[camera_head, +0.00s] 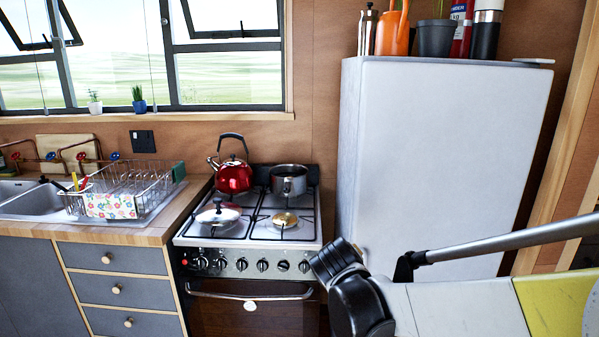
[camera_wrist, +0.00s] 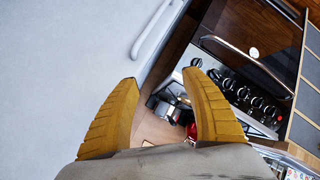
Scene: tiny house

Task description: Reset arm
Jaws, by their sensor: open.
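My arm reaches in from the right of the head view, in front of the white fridge (camera_head: 445,160); the gripper itself cannot be made out there. In the wrist view my gripper (camera_wrist: 162,90) shows two yellow ribbed fingers, spread apart with nothing between them. Beyond the fingers lie the fridge's pale face (camera_wrist: 70,70) on the left and the stove front with its knobs (camera_wrist: 240,92) on the right. The fingers appear clear of both.
The stove (camera_head: 250,225) carries a red kettle (camera_head: 234,176), a pot (camera_head: 289,180) and two lids. A dish rack (camera_head: 125,190) stands by the sink (camera_head: 30,197) at left. Several containers, including an orange one (camera_head: 393,34), stand on the fridge.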

